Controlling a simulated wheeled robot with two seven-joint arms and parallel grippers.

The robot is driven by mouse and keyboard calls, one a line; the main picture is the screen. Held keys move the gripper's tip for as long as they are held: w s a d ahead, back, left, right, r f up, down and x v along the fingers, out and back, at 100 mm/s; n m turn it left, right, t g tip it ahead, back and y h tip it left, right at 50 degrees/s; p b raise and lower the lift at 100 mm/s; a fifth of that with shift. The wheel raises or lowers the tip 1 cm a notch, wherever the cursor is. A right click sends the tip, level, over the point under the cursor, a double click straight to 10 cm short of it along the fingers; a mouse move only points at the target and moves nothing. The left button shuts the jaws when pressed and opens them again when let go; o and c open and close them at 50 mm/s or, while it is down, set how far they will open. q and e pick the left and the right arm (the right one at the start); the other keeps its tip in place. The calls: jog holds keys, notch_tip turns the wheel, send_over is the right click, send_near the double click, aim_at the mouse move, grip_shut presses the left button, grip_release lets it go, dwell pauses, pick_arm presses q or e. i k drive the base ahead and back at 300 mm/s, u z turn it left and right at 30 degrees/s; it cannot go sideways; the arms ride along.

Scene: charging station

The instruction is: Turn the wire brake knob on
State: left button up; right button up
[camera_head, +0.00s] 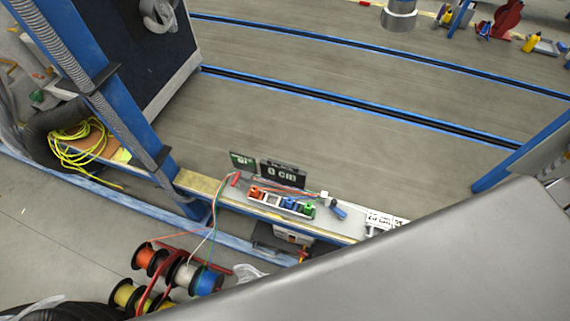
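I cannot pick out the wire brake knob for certain. In the head view a narrow bench (203,185) carries a small wire device (278,204) with orange, blue and green parts in a row. A black display (283,174) reading "0 cm" stands behind it. A blue piece (338,212) sits at the device's right end. Thin coloured wires run between the device and a rack of wire spools (205,282) at the lower left. Neither of my grippers shows in this view. A large grey surface hides the lower right.
A blue post (120,120) rises left of the bench. Yellow cable (75,150) lies coiled at the left. A dark cabinet (150,60) stands behind the post. The floor (370,130) beyond the bench is open, crossed by blue-edged dark strips.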

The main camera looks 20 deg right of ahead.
aim_at(235, 180)
jog(key=z, duration=1.3)
jog(key=k, duration=0.8)
jog(key=u, duration=0.55)
jog(key=k, duration=0.5)
jog(key=z, duration=0.3)
jog(key=i, duration=0.6)
jog(key=u, duration=0.8)
